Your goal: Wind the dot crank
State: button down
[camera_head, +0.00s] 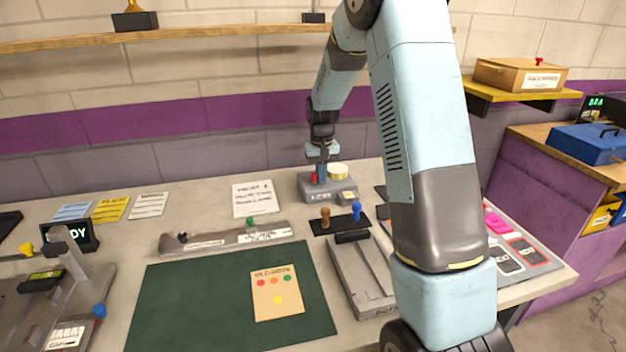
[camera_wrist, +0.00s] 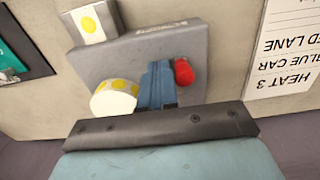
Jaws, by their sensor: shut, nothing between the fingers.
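The dot dispenser (camera_head: 318,192) is a grey block at the back of the table. It also shows in the wrist view (camera_wrist: 150,45). Its red crank knob (camera_wrist: 184,72) stands at one side and shows in the head view (camera_head: 314,178) too. A pale roll with yellow dots (camera_wrist: 113,98) sits on the other side, with a yellow-dot tab (camera_wrist: 90,22) at the block's edge. My gripper (camera_wrist: 158,68) is shut and empty, its blue fingers between the roll and the knob, close beside the knob. I cannot tell whether they touch it.
A green mat (camera_head: 200,310) with a dotted card (camera_head: 277,292) lies in front. A small stand with brown and blue pegs (camera_head: 341,222) is just in front of the dispenser. A paper note (camera_head: 255,198) lies left of it, and a grey track (camera_head: 358,275) lies nearer.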

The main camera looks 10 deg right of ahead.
jog(key=shift+s+a, duration=0.15)
jog(key=shift+a, duration=0.05)
jog(key=shift+a, duration=0.15)
jog(key=shift+s+a, duration=0.1)
jog(key=shift+a, duration=0.1)
jog(key=shift+d, duration=0.35)
dwell(0.5)
notch_tip(320, 180, up, 7)
dwell(0.9)
